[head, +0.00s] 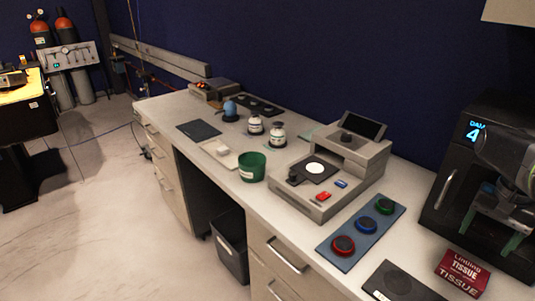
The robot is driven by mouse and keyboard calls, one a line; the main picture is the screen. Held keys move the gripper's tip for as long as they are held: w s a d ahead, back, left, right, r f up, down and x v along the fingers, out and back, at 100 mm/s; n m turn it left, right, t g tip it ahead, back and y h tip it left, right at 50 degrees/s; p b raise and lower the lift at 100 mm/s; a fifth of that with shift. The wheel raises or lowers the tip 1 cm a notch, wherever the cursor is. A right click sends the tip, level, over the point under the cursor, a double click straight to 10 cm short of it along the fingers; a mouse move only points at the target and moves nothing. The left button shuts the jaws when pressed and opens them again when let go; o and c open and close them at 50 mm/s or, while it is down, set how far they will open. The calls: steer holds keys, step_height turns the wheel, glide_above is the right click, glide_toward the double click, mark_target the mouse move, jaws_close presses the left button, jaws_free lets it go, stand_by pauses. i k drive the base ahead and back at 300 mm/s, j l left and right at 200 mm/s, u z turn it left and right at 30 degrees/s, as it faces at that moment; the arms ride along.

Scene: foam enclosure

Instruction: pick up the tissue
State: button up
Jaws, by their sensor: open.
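A dark red tissue box (462,273) with white "TISSUE" lettering sits on the white counter at the lower right in the head view. My gripper (496,231) is at the right edge, above and slightly right of the box, in front of a black machine. Its two green-tipped fingers are apart and point down. It is open, nothing shows between the fingers, and it appears apart from the box. Part of my arm is cut off by the picture's edge.
A black machine (450,190) with a lit display stands behind the box. A dark pad (385,290) and a blue button panel (340,238) lie to its left. A grey device (325,200), a green cup (252,167) and bottles (277,135) stand farther along the counter.

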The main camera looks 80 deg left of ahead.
mark_target(222, 152)
steer(key=u, duration=3.25)
